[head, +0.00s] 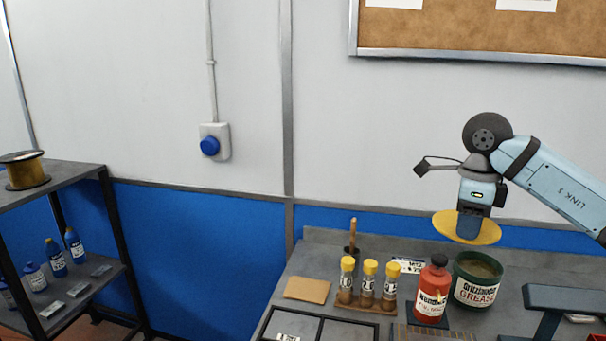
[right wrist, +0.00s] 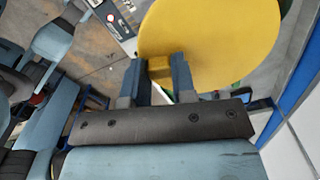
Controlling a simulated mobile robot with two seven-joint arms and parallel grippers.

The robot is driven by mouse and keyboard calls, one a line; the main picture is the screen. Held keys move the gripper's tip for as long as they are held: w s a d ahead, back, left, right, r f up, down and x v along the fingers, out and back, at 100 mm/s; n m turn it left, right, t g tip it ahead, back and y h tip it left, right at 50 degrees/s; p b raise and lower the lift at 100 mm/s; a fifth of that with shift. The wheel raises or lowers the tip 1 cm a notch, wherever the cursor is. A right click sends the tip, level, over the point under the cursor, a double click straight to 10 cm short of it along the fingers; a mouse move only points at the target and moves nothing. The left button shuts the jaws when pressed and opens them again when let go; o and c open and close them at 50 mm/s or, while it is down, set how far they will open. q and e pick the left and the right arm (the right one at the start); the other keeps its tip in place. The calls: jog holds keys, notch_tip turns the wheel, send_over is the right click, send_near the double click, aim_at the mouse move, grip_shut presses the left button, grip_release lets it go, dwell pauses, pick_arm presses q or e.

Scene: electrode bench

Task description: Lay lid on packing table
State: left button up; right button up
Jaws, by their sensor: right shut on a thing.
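The lid (head: 488,233) is a round yellow disc in the head view. My right gripper (head: 471,222) is shut on it from above and holds it in the air over the back of the grey table (head: 345,255). In the right wrist view the gripper's two fingers (right wrist: 168,72) close on a small yellow block on the lid (right wrist: 220,40). The lid is apart from the tabletop. Below and close to it stands an open dark green grease tub (head: 477,281). My left gripper is not in view.
A red bottle (head: 432,290), a rack of yellow-capped tubes (head: 368,285) and a tan pad (head: 307,289) stand on the table. Bare tabletop shows around the pad. A dark shelf (head: 60,177) with a spool (head: 24,172) and blue bottles is at left.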

jog(key=a+n, duration=0.3)
jog(key=a, duration=0.9)
jog(key=s+a+f+n, duration=0.1)
jog(key=a+f+n, duration=0.2)
jog(key=f+n, duration=0.75)
jog(key=s+a+f+n, duration=0.1)
jog(key=a+f+n, duration=0.2)
jog(key=f+n, duration=0.8)
jog(key=d, duration=0.3)
jog(key=w+d, duration=0.1)
jog(key=d, duration=0.5)
jog(key=shift+w+r, duration=0.15)
jog(key=shift+r, duration=0.15)
pick_arm(q)
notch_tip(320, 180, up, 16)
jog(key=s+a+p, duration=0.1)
jog(key=p, duration=2.1)
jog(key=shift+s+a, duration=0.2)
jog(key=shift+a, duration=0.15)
pick_arm(e)
jog(key=s+r, duration=0.2)
jog(key=r, duration=1)
jog(key=s+r, duration=0.3)
jog(key=r, duration=0.9)
jog(key=shift+a+r, duration=0.2)
jog(key=shift+r, duration=0.15)
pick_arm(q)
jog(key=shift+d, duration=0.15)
